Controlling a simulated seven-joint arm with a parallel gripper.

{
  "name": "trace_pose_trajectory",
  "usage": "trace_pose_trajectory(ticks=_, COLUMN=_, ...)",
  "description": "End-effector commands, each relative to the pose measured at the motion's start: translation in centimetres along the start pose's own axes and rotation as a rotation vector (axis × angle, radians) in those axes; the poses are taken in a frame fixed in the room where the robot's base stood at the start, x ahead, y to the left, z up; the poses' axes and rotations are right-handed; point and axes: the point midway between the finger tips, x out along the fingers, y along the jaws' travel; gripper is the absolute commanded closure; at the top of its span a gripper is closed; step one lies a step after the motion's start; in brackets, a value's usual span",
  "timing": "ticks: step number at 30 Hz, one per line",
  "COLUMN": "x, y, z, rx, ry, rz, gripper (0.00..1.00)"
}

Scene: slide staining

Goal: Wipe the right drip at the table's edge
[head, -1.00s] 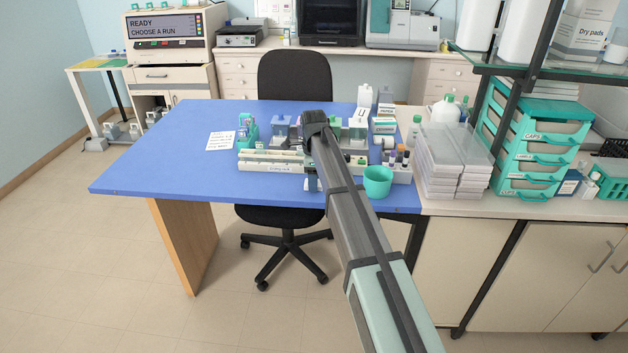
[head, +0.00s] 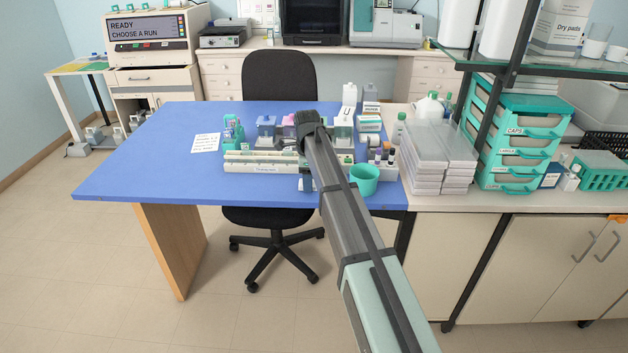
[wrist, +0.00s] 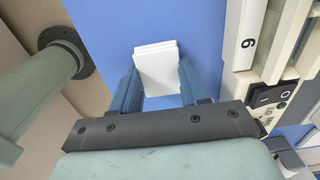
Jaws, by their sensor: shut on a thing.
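My gripper (wrist: 158,78) is shut on a folded white pad (wrist: 157,66), which sits between its two blue fingers in the wrist view. In the head view my gripper (head: 307,182) hangs at the front edge of the blue table (head: 150,150), just right of the long white rack and left of the teal cup. In the wrist view the pad is over the blue tabletop, with the table's edge to the left. I cannot tell whether the pad touches the surface. No drip can be made out in either view.
A teal cup (head: 364,179) stands close on the right. The white rack (head: 262,167), staining jars (head: 266,124) and bottles crowd behind. A paper sheet (head: 205,143) lies to the left, where the table is mostly clear. Stacked clear trays (head: 440,160) stand on the right counter.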

Motion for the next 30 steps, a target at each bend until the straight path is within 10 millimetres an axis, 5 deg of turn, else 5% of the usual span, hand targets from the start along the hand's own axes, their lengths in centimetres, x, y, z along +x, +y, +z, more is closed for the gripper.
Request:
trace_pose_trajectory(ticks=14, x=-0.4, y=0.0, z=3.9, rx=0.0, ry=-0.002, rz=0.0, gripper=0.94)
trace_pose_trajectory(ticks=16, x=-2.3, y=-0.1, z=3.9, rx=0.0, ry=-0.003, rz=-0.004, gripper=0.94)
trace_pose_trajectory(ticks=30, x=-6.2, y=0.0, z=3.8, rx=0.0, ry=-0.002, rz=-0.001, gripper=0.94)
